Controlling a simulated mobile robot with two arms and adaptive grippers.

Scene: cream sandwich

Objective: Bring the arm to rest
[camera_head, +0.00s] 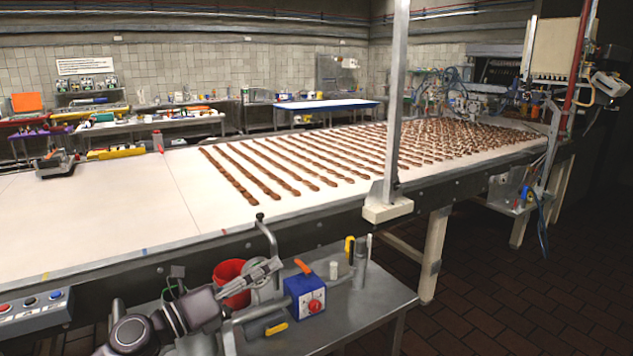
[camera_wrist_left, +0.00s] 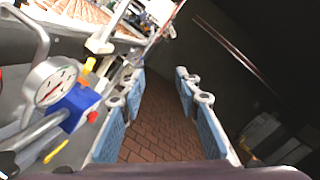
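My left arm comes in from the bottom left of the head view. Its gripper (camera_head: 262,271) is over the grey metal side table, beside the red bucket and the blue box. In the left wrist view the gripper (camera_wrist_left: 160,90) has its two blue-padded fingers wide apart. Nothing is between them; the brown tiled floor shows through the gap. My right gripper is in neither view.
A metal side table (camera_head: 372,301) holds a red bucket (camera_head: 231,290), a blue box with a red dial (camera_head: 307,294) and a gauge (camera_wrist_left: 55,86). Behind it runs a long conveyor (camera_head: 110,212) with rows of brown biscuits (camera_head: 300,165).

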